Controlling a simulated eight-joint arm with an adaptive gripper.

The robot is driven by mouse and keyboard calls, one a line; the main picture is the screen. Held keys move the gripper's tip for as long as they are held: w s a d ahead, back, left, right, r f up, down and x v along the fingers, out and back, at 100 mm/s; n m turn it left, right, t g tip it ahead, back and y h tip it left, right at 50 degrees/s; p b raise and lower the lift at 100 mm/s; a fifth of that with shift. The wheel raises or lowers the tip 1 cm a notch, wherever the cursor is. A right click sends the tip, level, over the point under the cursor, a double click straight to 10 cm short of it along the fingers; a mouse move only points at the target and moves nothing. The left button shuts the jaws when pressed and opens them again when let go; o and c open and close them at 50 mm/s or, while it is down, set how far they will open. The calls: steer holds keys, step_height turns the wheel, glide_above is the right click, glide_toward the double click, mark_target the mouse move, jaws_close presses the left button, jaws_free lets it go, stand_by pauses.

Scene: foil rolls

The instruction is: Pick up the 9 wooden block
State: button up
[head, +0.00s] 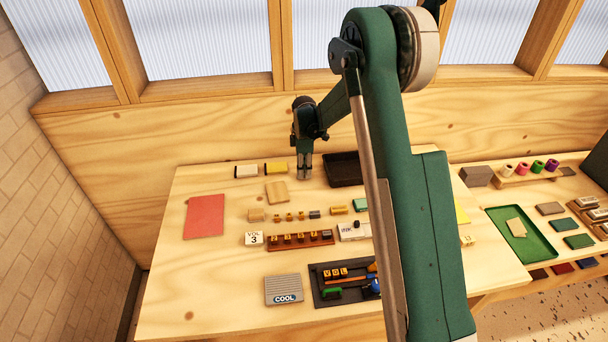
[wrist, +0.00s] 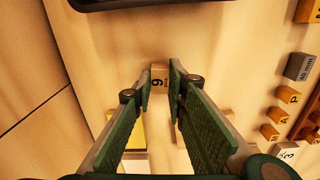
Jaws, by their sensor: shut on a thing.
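The 9 wooden block (wrist: 159,77) is a small pale block with a dark 9 on its face, seen in the wrist view between my fingertips. My gripper (wrist: 160,84) is shut on it, with one green finger on each side. In the head view my gripper (head: 304,174) points down over the back part of the table, left of the black tray (head: 345,169). The block is too small to make out clearly there, and I cannot tell whether it touches the table.
A yellow block (head: 276,168) and a pale block (head: 246,171) lie left of my gripper. A wooden square (head: 277,193) and a row of small letter blocks (head: 290,217) are nearer the front. A red sheet (head: 205,216) lies far left. Bare table separates these items.

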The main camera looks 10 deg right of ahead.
steer(key=shift+r, duration=0.2)
step_height(320, 180, up, 10)
steer(key=shift+f, duration=0.15)
stand_by(0.4)
steer(key=shift+a, duration=0.1)
stand_by(0.4)
